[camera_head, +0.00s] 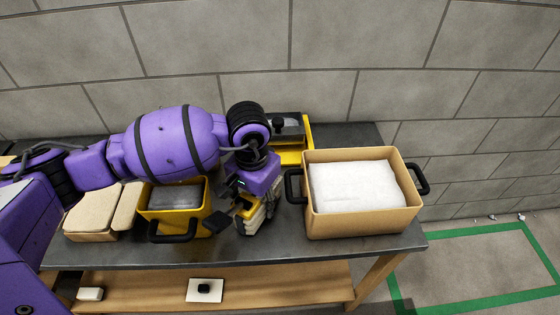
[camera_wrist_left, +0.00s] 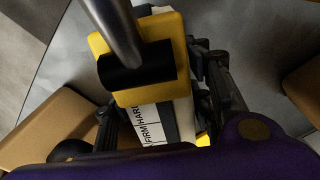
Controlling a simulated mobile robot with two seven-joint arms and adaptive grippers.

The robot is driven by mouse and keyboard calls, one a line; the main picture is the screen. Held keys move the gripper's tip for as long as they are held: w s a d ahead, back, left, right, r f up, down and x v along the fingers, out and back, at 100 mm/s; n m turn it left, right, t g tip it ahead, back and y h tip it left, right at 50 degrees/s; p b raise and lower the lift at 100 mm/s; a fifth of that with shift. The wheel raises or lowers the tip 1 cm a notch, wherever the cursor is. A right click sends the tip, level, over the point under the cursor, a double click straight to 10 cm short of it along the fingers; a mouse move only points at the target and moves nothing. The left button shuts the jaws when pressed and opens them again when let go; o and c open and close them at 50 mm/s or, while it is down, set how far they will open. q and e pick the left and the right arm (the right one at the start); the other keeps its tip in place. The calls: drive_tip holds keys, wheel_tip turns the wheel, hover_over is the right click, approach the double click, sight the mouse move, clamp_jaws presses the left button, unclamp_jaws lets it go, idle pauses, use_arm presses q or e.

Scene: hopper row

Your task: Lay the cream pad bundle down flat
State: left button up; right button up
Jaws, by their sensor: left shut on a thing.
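My left gripper (camera_head: 244,222) is shut on the cream pad bundle (camera_head: 258,220), over the dark tabletop between the yellow bin and the large tan bin. The bundle shows cream layers and yellow parts, partly hidden by the fingers. In the left wrist view the gripper (camera_wrist_left: 160,108) has a finger on either side of the bundle (camera_wrist_left: 180,122), which bears a label reading "FIRM" and "HARD". A yellow block (camera_wrist_left: 157,92) with a black sleeve and metal rod covers part of it. I cannot tell whether the bundle touches the table. My right gripper is not in view.
The large tan bin (camera_head: 360,225) with white filling and black handles stands right. A yellow bin (camera_head: 180,222) stands left, with tan blocks (camera_head: 92,214) beside it. Another yellow bin (camera_head: 308,140) is behind. The tabletop (camera_head: 270,248) is clear in front.

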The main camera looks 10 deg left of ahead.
use_arm(q)
drive_tip(key=shift+f, duration=0.3)
drive_tip(key=shift+r, duration=0.1)
drive_tip(key=o, duration=1.6)
wheel_tip(320, 180, up, 12)
